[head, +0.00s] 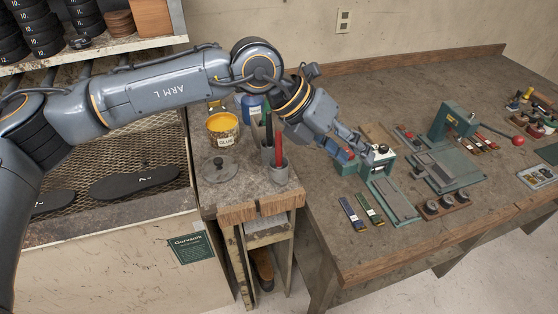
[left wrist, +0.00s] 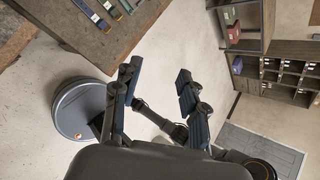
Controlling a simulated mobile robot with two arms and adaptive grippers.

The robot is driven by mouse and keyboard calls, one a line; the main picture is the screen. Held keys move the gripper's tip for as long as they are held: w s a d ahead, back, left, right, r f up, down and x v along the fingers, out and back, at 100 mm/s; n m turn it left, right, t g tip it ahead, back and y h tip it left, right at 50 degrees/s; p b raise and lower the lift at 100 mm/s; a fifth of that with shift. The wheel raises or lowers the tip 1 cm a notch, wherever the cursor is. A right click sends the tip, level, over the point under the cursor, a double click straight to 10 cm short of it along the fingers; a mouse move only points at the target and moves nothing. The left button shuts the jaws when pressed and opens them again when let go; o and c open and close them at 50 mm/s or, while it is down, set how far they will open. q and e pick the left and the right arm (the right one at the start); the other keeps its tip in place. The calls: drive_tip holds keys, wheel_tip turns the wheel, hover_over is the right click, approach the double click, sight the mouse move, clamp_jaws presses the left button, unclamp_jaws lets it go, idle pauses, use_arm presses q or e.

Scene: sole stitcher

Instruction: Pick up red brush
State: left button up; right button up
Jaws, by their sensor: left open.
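The red brush (head: 279,138) stands upright, handle up, in a small grey cup (head: 280,172) on the low wooden bench. A dark-handled brush (head: 268,128) stands in another cup just behind it. My left gripper (head: 357,147) is open and empty, right of the red brush and above the workbench beside the green stitching device. The brush's lower end is hidden in the cup. My right gripper is out of view.
A yellow glue can (head: 222,131), a round lid (head: 219,168) and a blue container (head: 252,107) share the low bench with the cups. The workbench (head: 400,238) holds green presses and small tools. A mesh-bottomed bin (head: 110,245) with black soles is at left.

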sight(277, 133)
use_arm(q)
drive_tip(key=w+a+r+n+t+y, duration=0.2)
drive_tip(key=w+a+r+t+y, duration=0.15)
drive_tip(key=w+a+y, duration=0.6)
drive_tip(key=w+a+f+h+p, duration=0.1)
drive_tip(key=f, duration=0.1)
drive_tip(key=w+a+f+p, duration=0.1)
drive_tip(key=f, duration=0.1)
drive_tip(key=w+a+f+h+p, duration=0.1)
drive_tip(key=f, duration=0.2)
drive_tip(key=shift+w+a+t+h, duration=0.1)
drive_tip(key=shift+a+t+h, duration=0.15)
drive_tip(key=shift+t+h, duration=0.1)
drive_tip(key=shift+w+d+f, duration=0.1)
drive_tip(key=shift+f, duration=0.35)
drive_tip(key=shift+f+p, duration=0.2)
drive_tip(key=shift+p, duration=0.25)
drive_tip(key=p+x, duration=0.2)
drive_tip(key=x, duration=0.2)
drive_tip(key=shift+w+p, duration=0.1)
drive_tip(key=shift+p, duration=0.3)
drive_tip(key=shift+w+f, duration=0.1)
drive_tip(key=shift+f, duration=0.3)
clamp_jaws()
